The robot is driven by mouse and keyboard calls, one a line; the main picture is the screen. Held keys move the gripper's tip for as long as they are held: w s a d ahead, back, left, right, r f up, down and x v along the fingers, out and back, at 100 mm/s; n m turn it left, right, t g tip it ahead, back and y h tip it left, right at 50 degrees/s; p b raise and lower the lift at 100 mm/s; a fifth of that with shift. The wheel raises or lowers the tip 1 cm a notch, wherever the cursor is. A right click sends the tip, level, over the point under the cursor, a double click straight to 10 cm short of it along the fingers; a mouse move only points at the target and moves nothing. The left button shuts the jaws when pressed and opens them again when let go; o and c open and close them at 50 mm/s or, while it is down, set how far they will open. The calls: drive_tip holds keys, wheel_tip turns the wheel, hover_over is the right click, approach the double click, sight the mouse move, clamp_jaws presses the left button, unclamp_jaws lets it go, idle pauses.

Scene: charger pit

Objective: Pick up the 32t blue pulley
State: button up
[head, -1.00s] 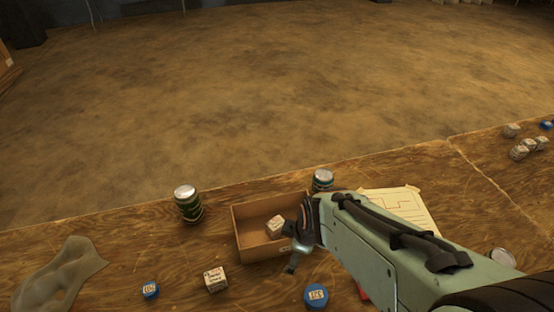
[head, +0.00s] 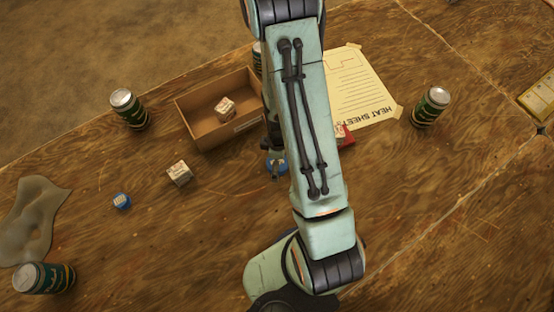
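A blue pulley (head: 283,167) with a pale label lies on the table, just left of my arm and partly covered by it. It looks like the larger of the two blue pulleys; its label is not readable now. My gripper (head: 274,169) is over this pulley, mostly hidden behind my arm. A grey finger shows across the pulley's left part, but I cannot tell whether the fingers are open or shut on it. A smaller blue pulley (head: 122,201) lies apart to the left.
An open cardboard box (head: 200,137) holding a pale block stands behind the gripper. Another pale block (head: 179,173) lies left. A paper sheet (head: 362,90) and a red item (head: 347,135) lie right. The right front table is clear.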

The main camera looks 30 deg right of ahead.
drive_tip(key=c, duration=1.3)
